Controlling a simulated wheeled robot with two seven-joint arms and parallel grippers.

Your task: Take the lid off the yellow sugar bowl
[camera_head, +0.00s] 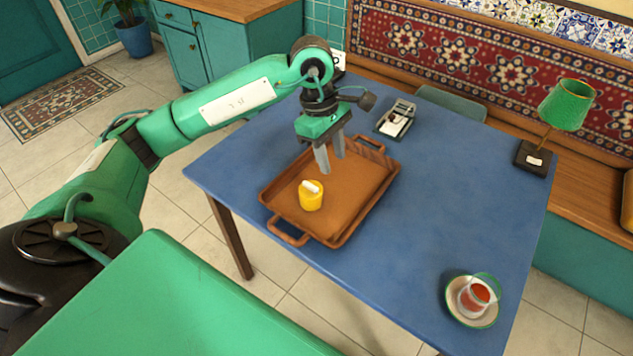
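The yellow sugar bowl (311,201) stands upright in the brown tray (345,238) on the blue table. A small white piece (311,187) lies on its top; I cannot tell whether it is the lid's handle or part of the lid. My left gripper (330,165) points down over the tray, behind and slightly right of the bowl. Its two grey fingers are a little apart with nothing between them, and it does not touch the bowl. My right gripper is out of view.
A glass of red tea (478,294) stands on a saucer (453,303) at the table's front right. A green lamp (566,105) and a small black-and-white device (397,119) stand toward the back. The middle right of the table (450,200) is clear.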

